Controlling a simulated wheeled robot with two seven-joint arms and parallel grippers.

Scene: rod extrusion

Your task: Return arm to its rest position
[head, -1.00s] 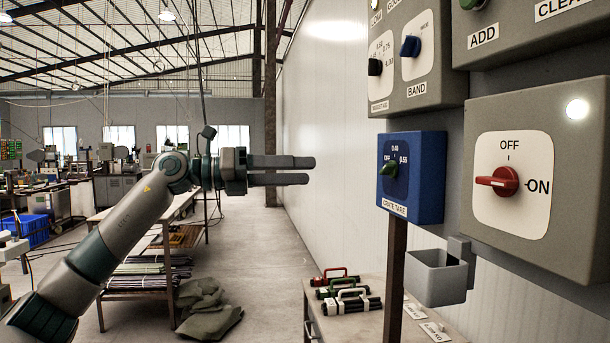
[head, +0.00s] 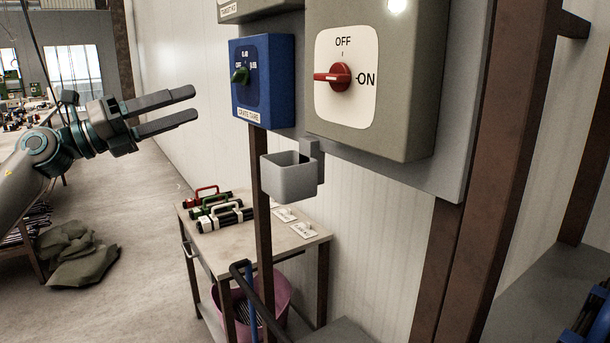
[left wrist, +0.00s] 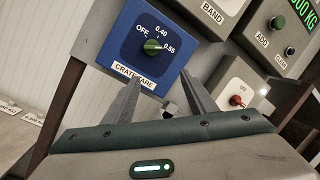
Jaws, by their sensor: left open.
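My left gripper (head: 194,103) is in the left part of the head view, raised, its two grey fingers apart with nothing between them. It is clear of the blue CRATE TARE box (head: 276,82), with a visible gap in the picture. In the left wrist view the open fingers (left wrist: 163,82) point towards the same blue box (left wrist: 134,32). My right gripper is not in view.
A grey box with a red OFF/ON switch (head: 340,76), its handle horizontal, hangs right of the blue box. Below are a grey open bin (head: 288,180) and a table (head: 235,245) with several handled tools. A brown post (head: 262,180) stands before the table. Open floor lies left.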

